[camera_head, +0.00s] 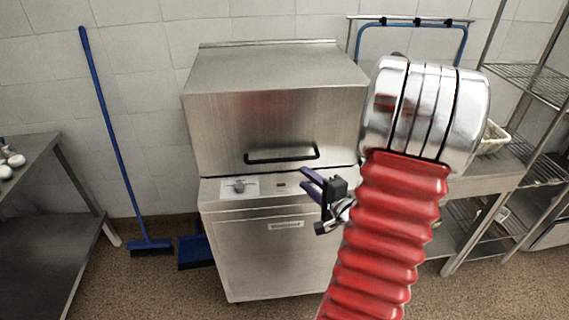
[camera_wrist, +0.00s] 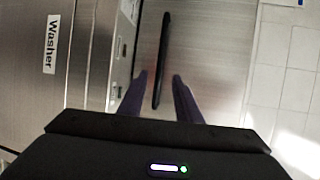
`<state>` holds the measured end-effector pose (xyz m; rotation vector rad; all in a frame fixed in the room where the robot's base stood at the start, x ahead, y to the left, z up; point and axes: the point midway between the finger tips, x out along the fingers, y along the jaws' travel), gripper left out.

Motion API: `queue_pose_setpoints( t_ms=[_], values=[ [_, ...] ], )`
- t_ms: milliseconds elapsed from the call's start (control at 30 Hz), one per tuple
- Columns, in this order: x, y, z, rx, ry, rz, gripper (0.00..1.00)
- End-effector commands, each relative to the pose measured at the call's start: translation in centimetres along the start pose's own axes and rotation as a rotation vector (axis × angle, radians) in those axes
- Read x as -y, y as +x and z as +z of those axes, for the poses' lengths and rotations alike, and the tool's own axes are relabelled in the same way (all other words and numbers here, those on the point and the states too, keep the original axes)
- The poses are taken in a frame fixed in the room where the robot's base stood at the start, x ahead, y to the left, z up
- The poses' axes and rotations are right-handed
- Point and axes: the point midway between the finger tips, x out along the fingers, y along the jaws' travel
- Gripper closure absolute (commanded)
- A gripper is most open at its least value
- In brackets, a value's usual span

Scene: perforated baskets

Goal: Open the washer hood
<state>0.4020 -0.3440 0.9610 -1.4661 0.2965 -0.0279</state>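The washer is a stainless steel machine whose hood (camera_head: 275,125) is down, with a small gap line above the control panel. A black bar handle (camera_head: 282,155) runs across the hood's lower front. My gripper (camera_head: 308,182) has purple fingers and is just below and in front of the handle's right end. In the wrist view the handle (camera_wrist: 162,62) runs lengthwise between the lines of the two fingers (camera_wrist: 160,82). The fingers are apart, with nothing seen clamped. Whether they reach around the handle I cannot tell. My red arm hides the washer's right side.
The washer's control panel (camera_head: 240,188) has a knob below the hood. A blue broom (camera_head: 115,140) and dustpan (camera_head: 194,250) stand left. A steel table (camera_head: 40,190) is at far left. A counter (camera_head: 495,170) with a basket (camera_head: 492,138) and a rack (camera_head: 540,80) are right.

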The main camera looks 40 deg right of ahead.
Motion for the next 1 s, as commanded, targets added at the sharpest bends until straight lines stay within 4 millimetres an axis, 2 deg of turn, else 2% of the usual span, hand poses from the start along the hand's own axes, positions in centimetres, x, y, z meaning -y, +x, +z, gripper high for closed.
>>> queue_pose_setpoints(
  t_ms=[267,800,1000],
  values=[
    [0.0,3.3,0.1,0.005,-0.001,0.000,0.69],
    [0.0,11.3,0.1,0.004,-0.002,0.000,0.69],
    [0.0,12.9,0.1,0.003,-0.001,0.000,0.69]
  ],
)
